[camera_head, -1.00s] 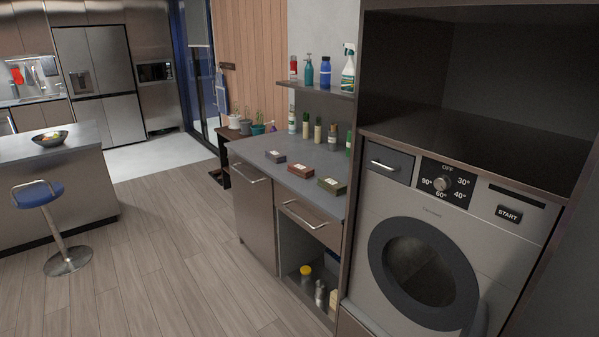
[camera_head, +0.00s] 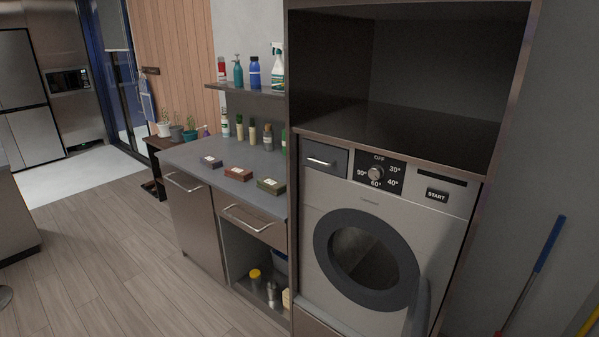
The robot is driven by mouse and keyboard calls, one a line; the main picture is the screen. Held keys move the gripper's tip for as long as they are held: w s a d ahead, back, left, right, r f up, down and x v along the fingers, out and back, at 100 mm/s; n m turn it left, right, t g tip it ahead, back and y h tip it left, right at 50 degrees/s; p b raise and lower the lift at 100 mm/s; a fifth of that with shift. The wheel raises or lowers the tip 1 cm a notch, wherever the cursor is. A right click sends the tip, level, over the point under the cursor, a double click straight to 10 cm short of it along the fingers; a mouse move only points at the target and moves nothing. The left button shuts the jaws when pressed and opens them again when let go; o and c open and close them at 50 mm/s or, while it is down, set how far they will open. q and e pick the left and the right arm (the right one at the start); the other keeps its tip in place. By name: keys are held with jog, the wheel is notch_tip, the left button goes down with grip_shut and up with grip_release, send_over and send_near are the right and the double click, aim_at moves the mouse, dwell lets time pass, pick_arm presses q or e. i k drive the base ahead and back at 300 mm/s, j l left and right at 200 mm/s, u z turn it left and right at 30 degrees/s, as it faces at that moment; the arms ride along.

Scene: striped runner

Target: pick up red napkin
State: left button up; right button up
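I cannot make out a red napkin for certain. Three small block-shaped items lie in a row on the grey counter (camera_head: 190,152): a dark purple-grey one (camera_head: 211,162), a reddish-brown one (camera_head: 238,173) and a dark green one (camera_head: 270,186). Each has a small pale mark on top. They are too small in view to tell whether they are boxes or folded cloths. Neither of my grippers is in view.
A washing machine (camera_head: 455,205) stands right of the counter under an empty dark niche. Bottles stand behind the blocks and on a shelf (camera_head: 240,90). A blue-handled pole (camera_head: 540,255) leans at the right. Open wooden floor (camera_head: 110,255) lies at the left.

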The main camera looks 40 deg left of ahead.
aim_at(241, 174)
jog(key=z, duration=1.8)
jog(key=k+j+z, duration=0.1)
jog(key=z, duration=0.35)
jog(key=k+j+z, duration=0.1)
jog(key=z, duration=0.4)
jog(key=k+z, duration=0.2)
jog(key=z, duration=0.25)
jog(key=k+z, duration=0.3)
jog(key=k, duration=0.75)
jog(key=k+z, duration=0.4)
jog(key=k+l+z, duration=0.1)
jog(key=k+z, duration=0.25)
jog(key=k, duration=0.2)
jog(key=k+u, duration=0.2)
jog(key=u, duration=0.25)
jog(key=k+j+u, duration=0.1)
jog(key=u, duration=4)
jog(key=i+u, duration=0.1)
jog(key=u, duration=0.4)
jog(key=i+j+u, duration=0.1)
jog(key=u, duration=0.9)
jog(key=i, duration=0.05)
